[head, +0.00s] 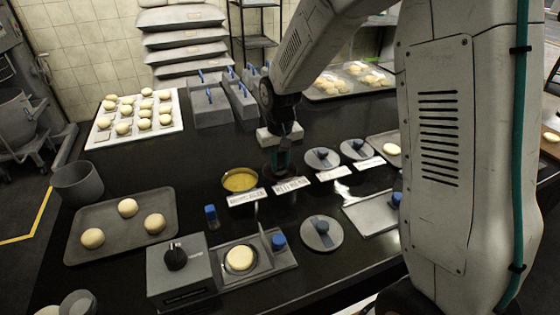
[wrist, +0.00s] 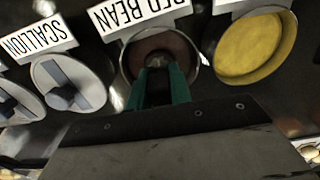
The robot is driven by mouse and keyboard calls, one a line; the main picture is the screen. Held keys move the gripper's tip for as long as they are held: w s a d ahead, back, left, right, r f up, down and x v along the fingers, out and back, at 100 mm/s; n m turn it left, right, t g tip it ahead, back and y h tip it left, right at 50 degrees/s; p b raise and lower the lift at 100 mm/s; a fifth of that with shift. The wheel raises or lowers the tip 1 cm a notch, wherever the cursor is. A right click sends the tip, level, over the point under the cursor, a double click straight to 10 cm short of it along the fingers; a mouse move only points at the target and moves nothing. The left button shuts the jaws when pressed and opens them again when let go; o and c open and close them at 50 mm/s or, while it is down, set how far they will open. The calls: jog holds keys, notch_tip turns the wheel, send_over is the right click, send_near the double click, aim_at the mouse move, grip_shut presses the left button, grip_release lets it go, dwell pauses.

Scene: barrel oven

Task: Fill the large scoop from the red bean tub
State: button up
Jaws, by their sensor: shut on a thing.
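The red bean tub (wrist: 186,48) is open, with dark reddish-brown paste inside and a RED BEAN label (wrist: 140,14) beside its rim. My gripper also shows in the head view (head: 281,162).
An open tub of yellow filling (head: 240,180) stands left of the red bean tub. Lidded tubs (head: 322,157) stand on its right. A dough disc (head: 240,258) lies on a station in front. A bun tray (head: 120,245) lies front left. Dark counter shows between.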

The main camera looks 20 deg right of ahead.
jog(key=shift+r, duration=3.5)
